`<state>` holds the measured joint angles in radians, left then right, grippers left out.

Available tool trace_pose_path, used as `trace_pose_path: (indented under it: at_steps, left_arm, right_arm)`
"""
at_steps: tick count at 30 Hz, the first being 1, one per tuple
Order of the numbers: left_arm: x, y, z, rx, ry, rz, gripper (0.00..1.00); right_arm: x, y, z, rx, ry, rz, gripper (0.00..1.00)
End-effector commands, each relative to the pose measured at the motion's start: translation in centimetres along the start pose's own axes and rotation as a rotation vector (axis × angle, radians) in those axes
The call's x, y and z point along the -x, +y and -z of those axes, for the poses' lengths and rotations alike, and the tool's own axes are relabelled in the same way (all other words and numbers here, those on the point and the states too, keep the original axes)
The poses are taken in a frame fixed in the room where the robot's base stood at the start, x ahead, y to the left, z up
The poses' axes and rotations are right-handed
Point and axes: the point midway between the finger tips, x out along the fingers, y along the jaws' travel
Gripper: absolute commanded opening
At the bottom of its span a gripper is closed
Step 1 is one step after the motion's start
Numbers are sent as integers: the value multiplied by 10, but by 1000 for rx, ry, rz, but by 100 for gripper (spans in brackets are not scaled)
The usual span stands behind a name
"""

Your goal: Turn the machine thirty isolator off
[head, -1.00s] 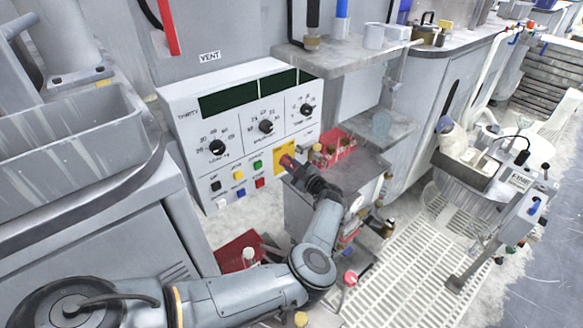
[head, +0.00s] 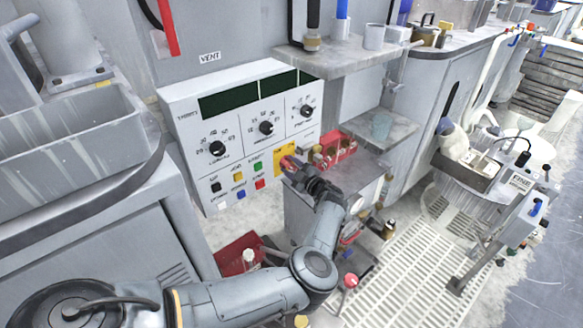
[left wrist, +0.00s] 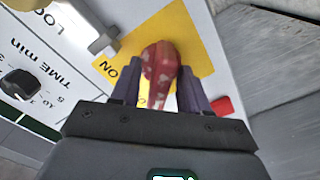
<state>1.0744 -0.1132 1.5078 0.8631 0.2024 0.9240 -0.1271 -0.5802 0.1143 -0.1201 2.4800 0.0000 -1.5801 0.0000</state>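The isolator is a red rotary handle (head: 287,162) on a yellow plate (head: 278,167) at the lower right of the white control panel. My left gripper (head: 291,170) is at the handle, its arm reaching in from the lower left. In the left wrist view the red handle (left wrist: 161,65) stands between the two fingers (left wrist: 160,82), which look closed on its wide part. A strip of yellow shows beside its narrower part. The word ON is readable on the plate (left wrist: 188,30), near the left finger. Any OFF mark is hidden. My right gripper is not in view.
The white panel (head: 185,150) carries three black dials (head: 266,127) and several coloured buttons (head: 238,176) left of the isolator. A red tray (head: 338,150) with small items sits on a shelf just right of my gripper. A grey sink stands at the left.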

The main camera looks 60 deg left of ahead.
Motion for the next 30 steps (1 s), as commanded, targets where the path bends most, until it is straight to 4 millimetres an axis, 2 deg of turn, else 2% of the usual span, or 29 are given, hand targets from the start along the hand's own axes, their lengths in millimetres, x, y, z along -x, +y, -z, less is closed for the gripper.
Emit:
trace_pose_path:
  at_steps: [8, 13, 24, 30]
  left_arm:
    - [1, 0, 0, -2, 0, 0, 45]
    - [11, 1, 1, -2, -2, 0, 45]
    - [72, 2, 1, -3, -3, 0, 45]
    - [97, 1, 1, -1, 0, 0, 45]
  right_arm:
    - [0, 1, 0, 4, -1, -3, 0]
    - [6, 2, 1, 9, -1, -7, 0]
    - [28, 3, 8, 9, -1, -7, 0]
    - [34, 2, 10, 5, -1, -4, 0]
